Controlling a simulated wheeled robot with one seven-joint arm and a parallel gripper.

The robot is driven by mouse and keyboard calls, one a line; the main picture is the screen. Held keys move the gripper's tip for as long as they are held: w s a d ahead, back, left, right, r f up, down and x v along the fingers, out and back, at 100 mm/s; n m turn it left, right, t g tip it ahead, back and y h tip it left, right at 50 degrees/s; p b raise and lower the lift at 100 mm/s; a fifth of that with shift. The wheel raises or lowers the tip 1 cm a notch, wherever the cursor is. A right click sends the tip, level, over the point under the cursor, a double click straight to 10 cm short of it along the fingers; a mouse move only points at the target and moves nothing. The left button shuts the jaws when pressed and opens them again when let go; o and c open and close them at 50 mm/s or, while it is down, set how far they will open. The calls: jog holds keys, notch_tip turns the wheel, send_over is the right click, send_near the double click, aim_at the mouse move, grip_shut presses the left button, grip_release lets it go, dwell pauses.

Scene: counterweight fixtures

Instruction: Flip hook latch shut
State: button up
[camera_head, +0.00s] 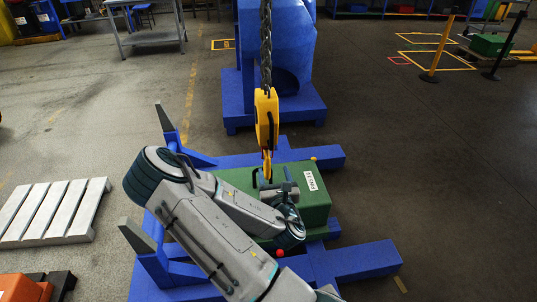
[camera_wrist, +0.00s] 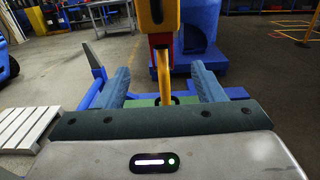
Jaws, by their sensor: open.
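A yellow crane hook block (camera_head: 266,118) hangs on a dark chain above a green counterweight (camera_head: 316,201) with a white label. The hook's narrow yellow lower part (camera_head: 267,163) reaches down to the top of the counterweight. In the wrist view the hook (camera_wrist: 163,78) stands between my two spread fingers, with a red part (camera_wrist: 161,40) above it. I cannot tell whether that red part is the latch, or how the latch stands. My gripper (camera_wrist: 163,86) is open and holds nothing visible. In the head view my arm hides part of the counterweight and the hook's tip.
The counterweight rests on a blue fixture frame (camera_head: 362,259) with upright guides. Another blue stand (camera_head: 275,107) is behind it. A pale pallet (camera_head: 53,212) and an orange box (camera_head: 22,289) lie at left.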

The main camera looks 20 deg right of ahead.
jog(key=x, duration=1.2)
jog(key=shift+w+d, duration=0.15)
grip_shut()
jog(key=shift+f+b, duration=0.15)
jog(key=shift+b, duration=0.25)
